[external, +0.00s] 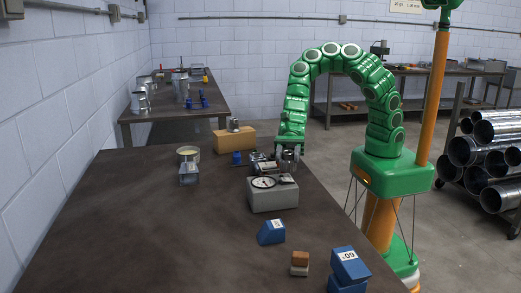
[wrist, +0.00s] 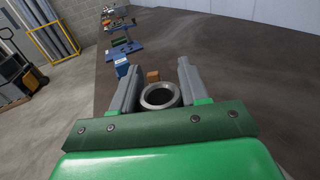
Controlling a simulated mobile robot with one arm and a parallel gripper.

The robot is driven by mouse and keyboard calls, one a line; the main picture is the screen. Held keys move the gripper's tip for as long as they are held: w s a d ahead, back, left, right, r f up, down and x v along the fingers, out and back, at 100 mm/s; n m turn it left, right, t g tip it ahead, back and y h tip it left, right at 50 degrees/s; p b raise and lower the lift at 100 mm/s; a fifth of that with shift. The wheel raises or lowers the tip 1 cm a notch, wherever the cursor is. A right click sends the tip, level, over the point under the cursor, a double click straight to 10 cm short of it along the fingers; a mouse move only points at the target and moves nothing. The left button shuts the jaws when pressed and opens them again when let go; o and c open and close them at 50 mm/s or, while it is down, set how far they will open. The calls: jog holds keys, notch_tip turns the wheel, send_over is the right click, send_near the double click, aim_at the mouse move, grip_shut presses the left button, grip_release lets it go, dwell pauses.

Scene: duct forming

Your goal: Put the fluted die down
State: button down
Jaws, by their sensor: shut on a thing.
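My gripper (external: 290,149) is at the end of the green arm, low over the table, just behind a grey box with a dial. In the wrist view, its two grey fingers (wrist: 158,80) stand either side of a round metal piece with an open bore, which I take as the fluted die (wrist: 160,96). The fluted die also shows as a shiny piece under the gripper in the external view (external: 289,158). The gripper is shut on it. Whether its underside touches anything is hidden by the box and the clutter.
The grey dial box (external: 272,197) stands right in front of the gripper. Metal parts (external: 262,162) lie to its left, near a tan block (external: 235,141). Blue blocks (external: 271,232) are nearer the front. The left and front-left of the dark table (external: 130,225) are clear.

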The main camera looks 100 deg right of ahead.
jog(key=shift+w+a+r+n+g+y, duration=0.65)
jog(key=shift+w+r+n+g, duration=0.8)
jog(key=shift+w, duration=3.5)
jog(key=shift+m, duration=0.25)
jog(key=shift+w+a+f, duration=1.05)
jog(key=shift+w+f, duration=1)
jog(key=shift+f, duration=0.3)
jog(key=shift+w+a+f, duration=1.05)
jog(key=shift+w+f, duration=1.05)
jog(key=shift+f, duration=0.25)
jog(key=shift+w+a+f, duration=1.05)
jog(key=shift+w+f, duration=1)
jog(key=shift+f, duration=1.95)
jog(key=c, duration=0.6)
grip_release()
jog(key=shift+f, duration=0.1)
jog(key=shift+o, duration=0.2)
